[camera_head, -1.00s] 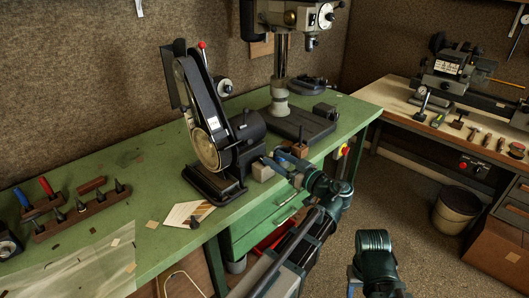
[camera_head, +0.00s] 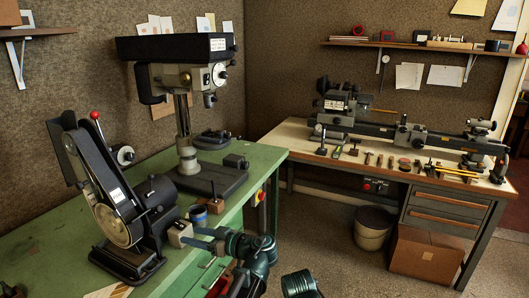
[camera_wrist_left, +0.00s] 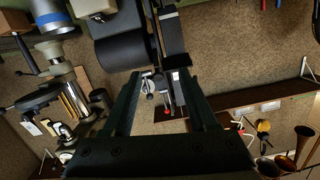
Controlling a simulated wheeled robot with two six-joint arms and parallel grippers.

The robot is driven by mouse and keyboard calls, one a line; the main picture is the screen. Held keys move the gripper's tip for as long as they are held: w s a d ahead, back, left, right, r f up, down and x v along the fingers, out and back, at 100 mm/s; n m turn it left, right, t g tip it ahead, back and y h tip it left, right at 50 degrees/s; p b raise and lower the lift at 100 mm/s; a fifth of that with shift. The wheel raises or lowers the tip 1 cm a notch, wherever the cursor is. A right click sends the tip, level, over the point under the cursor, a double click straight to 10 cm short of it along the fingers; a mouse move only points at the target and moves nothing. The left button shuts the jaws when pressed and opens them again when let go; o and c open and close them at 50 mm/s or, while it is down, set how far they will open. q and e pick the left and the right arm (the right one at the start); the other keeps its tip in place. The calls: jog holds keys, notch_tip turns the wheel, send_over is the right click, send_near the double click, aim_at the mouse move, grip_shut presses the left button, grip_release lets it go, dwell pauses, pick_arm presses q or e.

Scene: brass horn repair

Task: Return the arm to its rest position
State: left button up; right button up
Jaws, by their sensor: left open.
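My left gripper (camera_head: 200,239) is at the front edge of the green bench (camera_head: 272,158), beside a small pale block and just right of the belt grinder (camera_head: 118,212). My left arm (camera_head: 252,250) reaches up to it from the bottom of the head view. In the left wrist view, the two dark fingers of the left gripper (camera_wrist_left: 159,75) stand apart with nothing held between them. The dark grinder body (camera_wrist_left: 125,45) shows close beyond them. Part of my other arm (camera_head: 300,284) shows at the bottom edge; its gripper is out of view.
A drill press (camera_head: 184,135) stands on the bench behind the gripper. The pale block (camera_head: 180,234) and a blue cylinder (camera_head: 198,215) sit close to the fingers. A lathe (camera_head: 405,135) is on the right bench. A bin (camera_head: 372,230) and a cardboard box (camera_head: 425,253) stand on the floor.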

pick_arm(q)
jog(key=s+d+f+m+g+h, duration=0.1)
jog(key=s+f+m+g+h, duration=0.1)
jog(key=s+f+m+h, duration=0.45)
jog(key=s+f+m+g+h, duration=0.1)
jog(key=s+f+g+h, duration=0.15)
jog(key=f, duration=0.65)
jog(key=s+d+f+m+h, duration=0.1)
jog(key=s+d+m, duration=0.3)
jog(key=d, duration=0.5)
jog(key=s+d+f+m+h, duration=0.2)
jog(key=s+d+m+h, duration=0.2)
jog(key=d, duration=0.5)
jog(key=shift+s+m+g, duration=0.4)
jog(key=shift+m+g, duration=0.05)
